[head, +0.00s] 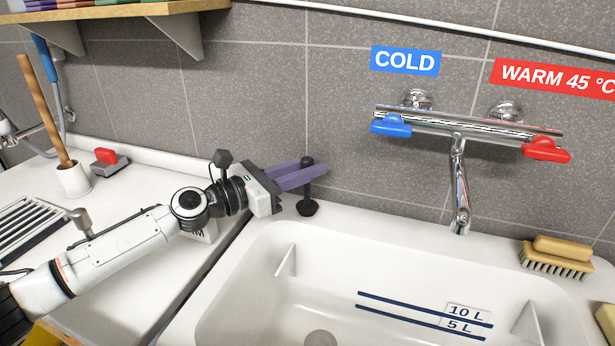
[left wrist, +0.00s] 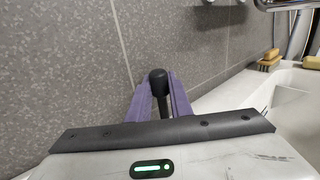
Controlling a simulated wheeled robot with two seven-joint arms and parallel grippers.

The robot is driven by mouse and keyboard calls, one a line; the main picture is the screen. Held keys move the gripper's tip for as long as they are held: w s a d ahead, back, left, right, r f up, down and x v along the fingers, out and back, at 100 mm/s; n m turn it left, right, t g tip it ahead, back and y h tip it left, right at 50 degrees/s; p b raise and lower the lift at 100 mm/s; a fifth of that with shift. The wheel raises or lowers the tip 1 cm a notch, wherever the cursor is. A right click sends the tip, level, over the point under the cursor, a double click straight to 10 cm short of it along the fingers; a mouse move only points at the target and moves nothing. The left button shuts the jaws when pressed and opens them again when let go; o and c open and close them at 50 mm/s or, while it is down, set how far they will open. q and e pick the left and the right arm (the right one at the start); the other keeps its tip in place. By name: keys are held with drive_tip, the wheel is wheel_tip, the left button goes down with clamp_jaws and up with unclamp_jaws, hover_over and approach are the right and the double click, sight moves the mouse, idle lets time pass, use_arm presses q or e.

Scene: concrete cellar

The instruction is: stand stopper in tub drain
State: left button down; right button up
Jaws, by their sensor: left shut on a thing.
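The black stopper (head: 307,206) stands upright on the white ledge at the back left corner of the tub (head: 268,246). My left gripper (head: 312,170) has its purple fingers around the upper part of the stopper and is shut on it. In the left wrist view the stopper's round black knob (left wrist: 157,76) shows between the two fingers. The drain (head: 320,338) is a grey disc on the tub floor at the bottom edge of the head view, partly cut off. My right gripper is not in view.
A chrome tap (head: 459,190) hangs over the tub's back. A wooden brush (head: 556,256) lies on the right ledge. A white cup with a wooden handle (head: 72,178) and a red-topped item (head: 107,157) stand on the left counter. The tub's inside looks empty.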

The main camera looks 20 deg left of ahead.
use_arm(q)
wheel_tip(320, 180, up, 8)
drive_tip(key=p, duration=0.4)
drive_tip(key=shift+s+f, duration=0.1)
drive_tip(key=shift+s, duration=0.05)
drive_tip(key=s+b, duration=0.3)
drive_tip(key=s, duration=1.6)
drive_tip(key=shift+s+a+f, duration=0.3)
drive_tip(key=shift+s+f, duration=0.05)
drive_tip(key=shift+f, duration=0.05)
